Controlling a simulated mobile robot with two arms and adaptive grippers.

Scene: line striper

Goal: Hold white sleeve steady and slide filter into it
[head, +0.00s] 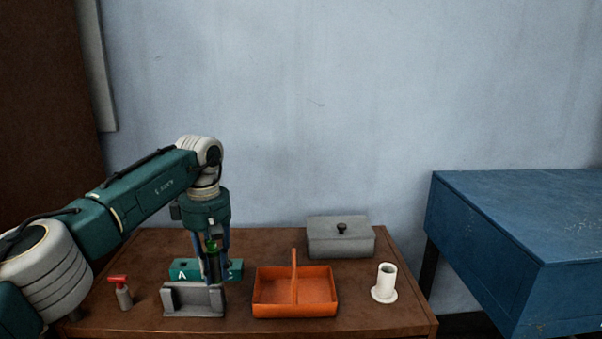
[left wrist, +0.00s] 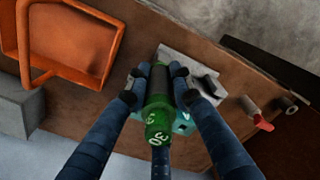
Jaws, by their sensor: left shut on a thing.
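My left gripper (head: 214,272) points down over the left part of the brown table, behind the grey cradle. In the head view only a bit of the filter's green (head: 211,245) shows between the fingers. I cannot tell whether its lower end touches anything. The white sleeve (head: 385,280), a hollow upright tube on a round flange, stands at the right of the table, well apart from the gripper. My right gripper is not in view.
A grey cradle (head: 193,302) and a teal block (head: 184,271) are close to the gripper. An orange divided caddy (head: 295,308) with a tall handle stands between gripper and sleeve. A grey lidded box (head: 340,240) is behind.

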